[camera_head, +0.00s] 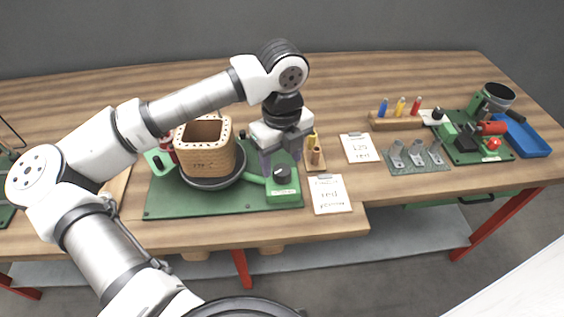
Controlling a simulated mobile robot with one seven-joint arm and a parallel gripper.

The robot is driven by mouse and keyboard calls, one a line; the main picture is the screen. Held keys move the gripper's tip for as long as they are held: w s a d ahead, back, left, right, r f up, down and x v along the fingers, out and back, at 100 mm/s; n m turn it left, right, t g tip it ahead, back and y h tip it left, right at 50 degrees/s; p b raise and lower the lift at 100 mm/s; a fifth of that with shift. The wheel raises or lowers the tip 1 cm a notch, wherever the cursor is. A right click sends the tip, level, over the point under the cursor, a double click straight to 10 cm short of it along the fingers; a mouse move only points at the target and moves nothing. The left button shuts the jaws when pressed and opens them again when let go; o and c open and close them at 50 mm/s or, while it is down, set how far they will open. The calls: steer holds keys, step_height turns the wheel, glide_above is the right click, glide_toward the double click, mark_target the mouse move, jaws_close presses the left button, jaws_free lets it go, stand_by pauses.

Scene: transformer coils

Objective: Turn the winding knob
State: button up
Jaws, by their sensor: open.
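A dark round knob (282,174) sits on a small green housing at the right end of a green base plate (170,208). A square tan coil former (205,160) stands on a dark round turntable (213,183) at the plate's middle. My gripper (281,162) points down right at the knob, its fingers open. One finger shows at the knob's left and the other at its upper right. I cannot tell whether either finger touches the knob.
Two white note cards (331,195) (358,148) lie right of the plate. A small stand with copper and yellow pieces (315,156) is close by my gripper. Farther right are a wooden rack (396,123), a grey tray (418,166) and a blue tray (530,143). The table's back is clear.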

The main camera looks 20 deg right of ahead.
mark_target(282, 174)
steer(key=shift+f, duration=1.45)
steer(key=shift+c, duration=0.4)
